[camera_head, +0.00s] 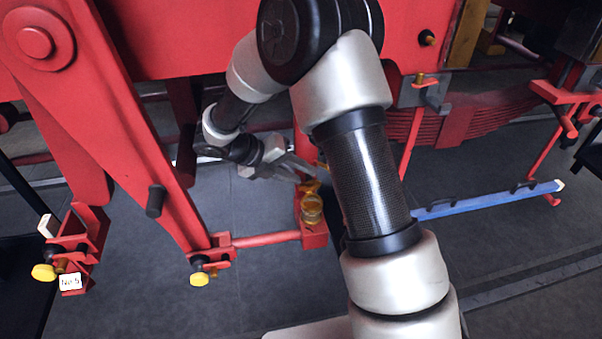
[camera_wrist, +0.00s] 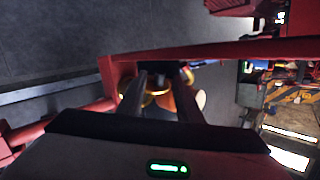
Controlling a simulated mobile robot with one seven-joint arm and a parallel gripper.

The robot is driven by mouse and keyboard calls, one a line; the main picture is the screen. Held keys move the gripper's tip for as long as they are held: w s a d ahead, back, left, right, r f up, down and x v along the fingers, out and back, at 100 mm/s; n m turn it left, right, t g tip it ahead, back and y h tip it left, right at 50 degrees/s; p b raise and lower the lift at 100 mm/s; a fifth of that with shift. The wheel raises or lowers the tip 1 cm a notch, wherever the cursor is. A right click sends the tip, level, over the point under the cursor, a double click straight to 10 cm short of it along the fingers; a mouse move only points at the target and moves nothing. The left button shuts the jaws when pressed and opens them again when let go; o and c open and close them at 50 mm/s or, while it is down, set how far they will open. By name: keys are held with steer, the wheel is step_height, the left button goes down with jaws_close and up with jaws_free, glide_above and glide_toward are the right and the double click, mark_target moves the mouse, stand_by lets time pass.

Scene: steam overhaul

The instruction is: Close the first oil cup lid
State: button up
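A brass oil cup (camera_head: 312,209) sits on a red block at the right end of a red rod, low in the middle of the head view. A brass piece that looks like its lid (camera_head: 310,187) stands at its top, close to my fingertips. My gripper (camera_head: 308,172) reaches in from the left, just above the cup. In the wrist view my gripper (camera_wrist: 162,98) has its two fingers apart, with brass parts of the cup (camera_wrist: 157,84) showing between and beyond them. The fingers partly hide the cup. I cannot tell whether they touch the lid.
Yellow caps (camera_head: 199,279) and (camera_head: 44,272) sit on red brackets to the left, near a white number tag (camera_head: 70,282). The red rod (camera_head: 266,239) leads to the cup's block. A blue bar (camera_head: 488,200) lies at right. Grey floor is open below.

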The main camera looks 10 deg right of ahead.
steer(key=shift+w+d+f, duration=0.1)
steer(key=shift+d+f, duration=0.3)
steer(key=shift+f, duration=0.05)
steer(key=shift+c, duration=0.2)
jaws_close()
